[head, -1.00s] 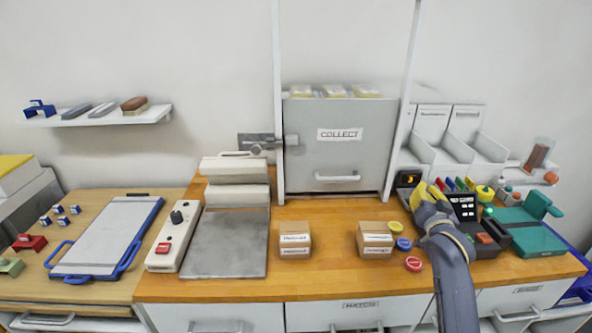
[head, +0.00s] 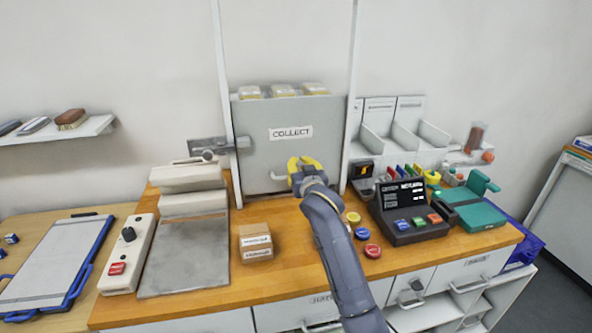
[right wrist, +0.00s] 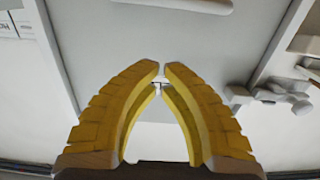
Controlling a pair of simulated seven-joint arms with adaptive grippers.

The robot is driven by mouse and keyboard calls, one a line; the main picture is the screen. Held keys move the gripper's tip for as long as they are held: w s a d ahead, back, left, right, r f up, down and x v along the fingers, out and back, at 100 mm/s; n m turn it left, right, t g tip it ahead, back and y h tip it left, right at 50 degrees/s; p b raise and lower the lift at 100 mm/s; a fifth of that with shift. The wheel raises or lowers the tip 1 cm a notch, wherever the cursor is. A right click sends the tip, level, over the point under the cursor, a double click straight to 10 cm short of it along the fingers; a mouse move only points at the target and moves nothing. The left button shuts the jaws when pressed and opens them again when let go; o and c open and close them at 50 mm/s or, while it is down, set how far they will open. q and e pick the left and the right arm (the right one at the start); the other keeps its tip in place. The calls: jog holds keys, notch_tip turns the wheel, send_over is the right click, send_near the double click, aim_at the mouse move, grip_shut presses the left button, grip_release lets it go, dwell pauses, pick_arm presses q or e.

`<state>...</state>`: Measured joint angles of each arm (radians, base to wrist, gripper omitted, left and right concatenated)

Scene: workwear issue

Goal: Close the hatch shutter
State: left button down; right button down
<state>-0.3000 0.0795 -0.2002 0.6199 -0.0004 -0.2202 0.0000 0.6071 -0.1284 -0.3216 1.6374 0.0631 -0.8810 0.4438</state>
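The hatch shutter (head: 285,115) is a grey panel labelled COLLECT between two white uprights, its lower edge close above the wooden counter. Its pale bar handle (head: 275,178) is low on the panel, partly hidden by my right gripper. In the right wrist view the panel (right wrist: 110,55) fills the background, with the handle (right wrist: 185,4) at the top edge. My right gripper (head: 304,163) is in front of the lower panel, just right of the handle. Its yellow fingertips (right wrist: 161,70) nearly meet, with a narrow gap and nothing gripped. My left gripper is not in view.
A metal bolt latch (head: 215,146) is by the left upright. Several packs (head: 284,90) show above the panel. A small carton (head: 256,243) stands on the counter (head: 225,287). A dark button terminal (head: 410,212) and coloured discs (head: 372,250) are right of my arm.

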aim_at(293, 152)
jog(key=x, duration=0.3)
jog(key=shift+w+a, duration=0.1)
jog(key=shift+w, duration=0.3)
jog(key=shift+w+f, duration=0.1)
jog(key=shift+f, duration=0.9)
jog(key=shift+w+f, duration=0.15)
jog(key=shift+f, duration=0.85)
